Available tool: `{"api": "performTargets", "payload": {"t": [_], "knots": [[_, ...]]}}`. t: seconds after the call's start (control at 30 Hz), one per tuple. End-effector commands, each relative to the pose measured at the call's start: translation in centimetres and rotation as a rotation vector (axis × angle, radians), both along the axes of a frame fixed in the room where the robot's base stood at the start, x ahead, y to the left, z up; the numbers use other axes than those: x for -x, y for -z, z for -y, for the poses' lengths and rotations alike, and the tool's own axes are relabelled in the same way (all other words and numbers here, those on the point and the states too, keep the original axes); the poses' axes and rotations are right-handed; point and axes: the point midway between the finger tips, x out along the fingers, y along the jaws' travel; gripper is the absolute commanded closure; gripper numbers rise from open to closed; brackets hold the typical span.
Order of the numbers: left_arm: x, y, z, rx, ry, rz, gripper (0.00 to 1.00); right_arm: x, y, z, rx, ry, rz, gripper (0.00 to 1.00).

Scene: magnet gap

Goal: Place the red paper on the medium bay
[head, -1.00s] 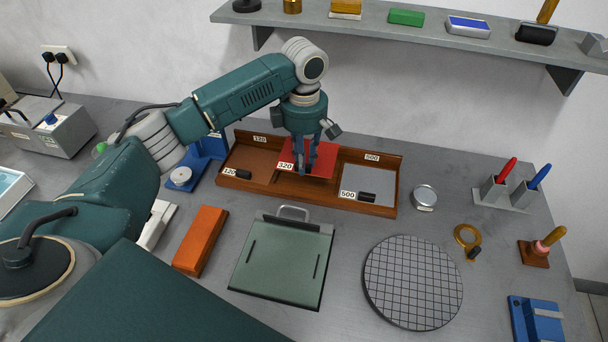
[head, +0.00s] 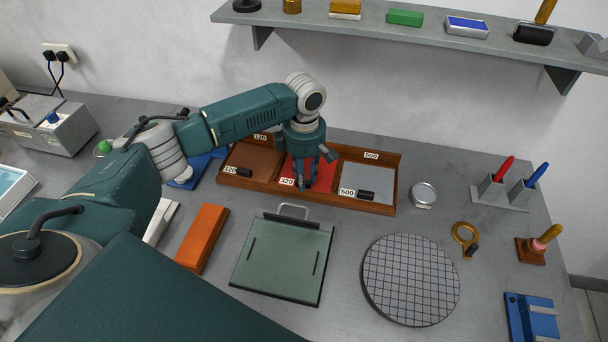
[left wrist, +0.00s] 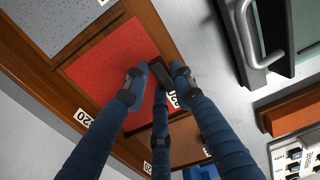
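The red paper (head: 322,174) lies in the middle bay of the wooden rack (head: 225,179), between a brown sheet on the left and a grey sheet on the right. It looks flat in the bay and also shows in the left wrist view (left wrist: 105,70). A black grip with a 320 label (left wrist: 160,74) is at its front edge. My left gripper (head: 303,184) is low over that edge, its fingers close around the black grip, appearing shut on it. The fingers hide part of the paper and grip. My right gripper is not in view.
In front of the rack stand a green plate with a handle (head: 281,260), an orange block (head: 202,238) and a round gridded disc (head: 411,280). A small round tin (head: 423,194) is right of the rack. A shelf (head: 380,22) runs above the back of the bench.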

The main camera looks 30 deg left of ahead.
Motion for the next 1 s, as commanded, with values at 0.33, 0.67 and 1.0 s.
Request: {"api": "performTargets", "payload": {"t": [0.33,0.67,1.0], "knots": [[0.0,-0.1,0.0,0.0,-0.001,0.001,0.62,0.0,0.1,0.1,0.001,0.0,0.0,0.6],[-0.2,-5.1,0.0,0.001,-0.001,0.005,0.62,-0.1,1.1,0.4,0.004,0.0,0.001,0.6],[-0.2,-11.2,0.0,0.001,-0.001,0.002,0.62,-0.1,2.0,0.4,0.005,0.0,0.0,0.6]]}}
